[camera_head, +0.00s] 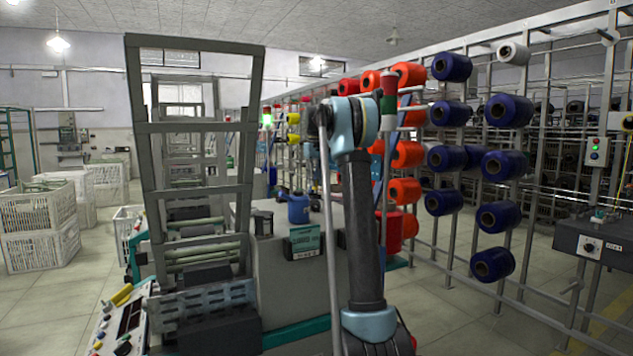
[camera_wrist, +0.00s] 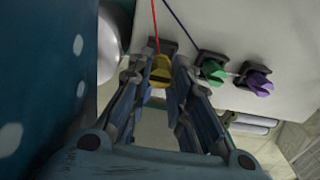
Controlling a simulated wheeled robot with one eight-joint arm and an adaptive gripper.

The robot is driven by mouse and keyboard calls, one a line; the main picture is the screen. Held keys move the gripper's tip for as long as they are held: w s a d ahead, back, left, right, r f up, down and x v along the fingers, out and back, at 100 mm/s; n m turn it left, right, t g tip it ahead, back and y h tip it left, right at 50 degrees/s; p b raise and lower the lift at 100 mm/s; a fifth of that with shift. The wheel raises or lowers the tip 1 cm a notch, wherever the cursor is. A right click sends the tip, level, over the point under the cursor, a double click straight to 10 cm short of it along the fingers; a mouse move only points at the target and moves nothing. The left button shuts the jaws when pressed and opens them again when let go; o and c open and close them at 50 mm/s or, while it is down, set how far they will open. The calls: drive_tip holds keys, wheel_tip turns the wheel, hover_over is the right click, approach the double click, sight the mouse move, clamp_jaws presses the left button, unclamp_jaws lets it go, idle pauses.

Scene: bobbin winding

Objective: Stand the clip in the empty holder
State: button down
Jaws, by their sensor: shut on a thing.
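In the wrist view, my gripper (camera_wrist: 161,78) is shut on a yellow clip (camera_wrist: 160,68), which sits between the fingertips. A red thread (camera_wrist: 155,25) runs from the clip to the top edge. A dark holder (camera_wrist: 168,46) shows just behind the clip on a pale surface; I cannot tell whether the clip touches it. To the right, a green clip (camera_wrist: 212,70) and a purple clip (camera_wrist: 258,82) each stand in a dark holder. In the head view, the gripper and clips cannot be made out behind my arm.
A blue thread (camera_wrist: 184,24) slants toward the green clip. A white rounded thing (camera_wrist: 112,45) is close on the left of the wrist view. In the head view, a blue container (camera_head: 298,208) stands on the machine, and a rack of spools (camera_head: 450,113) fills the right.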

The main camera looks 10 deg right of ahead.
drive_tip(key=shift+f, duration=1.45)
drive_tip(key=c, duration=1.4)
unclamp_jaws()
drive_tip(key=shift+r, duration=0.1)
